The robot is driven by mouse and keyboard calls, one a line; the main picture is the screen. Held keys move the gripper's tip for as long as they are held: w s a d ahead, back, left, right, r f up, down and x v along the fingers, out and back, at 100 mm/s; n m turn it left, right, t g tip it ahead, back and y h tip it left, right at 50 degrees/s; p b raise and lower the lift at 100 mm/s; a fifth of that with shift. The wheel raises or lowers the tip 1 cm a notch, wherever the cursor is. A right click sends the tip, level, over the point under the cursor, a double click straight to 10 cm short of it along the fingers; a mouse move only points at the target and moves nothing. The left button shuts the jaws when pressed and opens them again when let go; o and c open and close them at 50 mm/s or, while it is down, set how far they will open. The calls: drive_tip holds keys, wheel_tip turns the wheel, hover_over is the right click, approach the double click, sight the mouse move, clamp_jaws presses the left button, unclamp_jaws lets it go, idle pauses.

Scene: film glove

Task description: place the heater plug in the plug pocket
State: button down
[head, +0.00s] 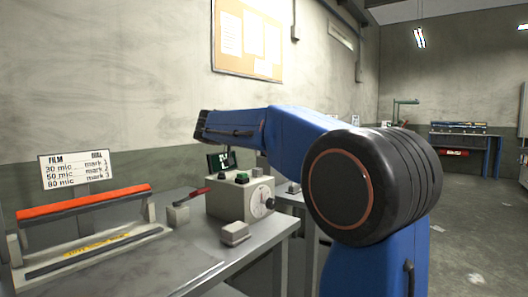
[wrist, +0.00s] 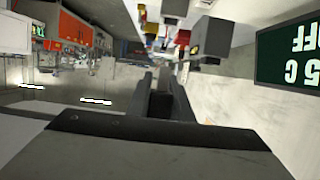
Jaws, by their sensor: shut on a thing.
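My gripper (wrist: 162,84) shows in the wrist view as two dark fingers around a dark block, which looks like the heater plug (wrist: 161,105). Its shape is hard to make out between the fingers. The gripper looks held up in the air, clear of the bench. In the head view my blue arm reaches left over the bench, and I cannot make out the fingers or the held thing there. I cannot tell the plug pocket for sure. A grey block with a dark face (wrist: 211,40) shows upside down in the wrist view.
A sealer with an orange bar (head: 85,202) is at left.

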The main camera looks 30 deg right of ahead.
drive_tip(key=shift+r, duration=0.7)
drive_tip(key=shift+f, duration=0.1)
